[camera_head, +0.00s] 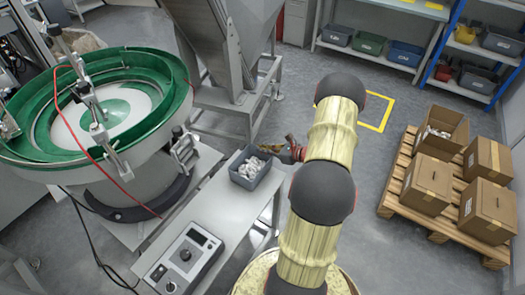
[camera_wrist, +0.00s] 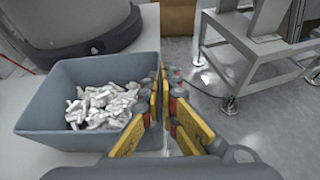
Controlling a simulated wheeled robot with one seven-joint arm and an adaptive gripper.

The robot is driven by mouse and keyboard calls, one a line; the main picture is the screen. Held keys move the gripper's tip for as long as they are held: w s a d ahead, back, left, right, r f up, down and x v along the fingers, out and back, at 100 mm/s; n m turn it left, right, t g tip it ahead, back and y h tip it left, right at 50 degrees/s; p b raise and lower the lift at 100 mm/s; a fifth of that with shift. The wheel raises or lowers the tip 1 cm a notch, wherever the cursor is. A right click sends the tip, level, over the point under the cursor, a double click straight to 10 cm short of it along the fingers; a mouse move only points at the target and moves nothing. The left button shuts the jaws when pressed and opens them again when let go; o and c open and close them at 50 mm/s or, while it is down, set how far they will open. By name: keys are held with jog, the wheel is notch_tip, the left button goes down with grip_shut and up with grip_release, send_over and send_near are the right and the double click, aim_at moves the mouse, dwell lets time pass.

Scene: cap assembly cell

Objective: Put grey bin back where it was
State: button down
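The grey bin (camera_head: 244,181) is at the far end of the white table, close to its right edge, and holds several white parts (camera_head: 252,167). It looks upright; whether it rests on the table or is slightly raised is hard to tell. My gripper (camera_head: 288,150) is at the bin's right side. In the wrist view the bin (camera_wrist: 75,146) fills the left half, and my gripper (camera_wrist: 166,95) has its yellow-padded fingers on either side of the bin's right wall, with only a narrow gap between them. The fingers look closed on that wall.
The white table (camera_head: 205,208) carries a control box (camera_head: 183,262) at its near end. A green bowl feeder (camera_head: 110,110) stands left, a metal hopper frame (camera_head: 225,100) behind. Cardboard boxes (camera_head: 488,160) sit on a pallet at right. Shelves with bins (camera_head: 405,54) line the back.

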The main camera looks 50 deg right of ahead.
jog(key=shift+f, duration=0.15)
jog(key=c, duration=2.1)
grip_release()
jog(key=shift+o, duration=0.3)
jog(key=shift+r, duration=0.3)
jog(key=p+v, duration=0.4)
jog(key=v, duration=0.8)
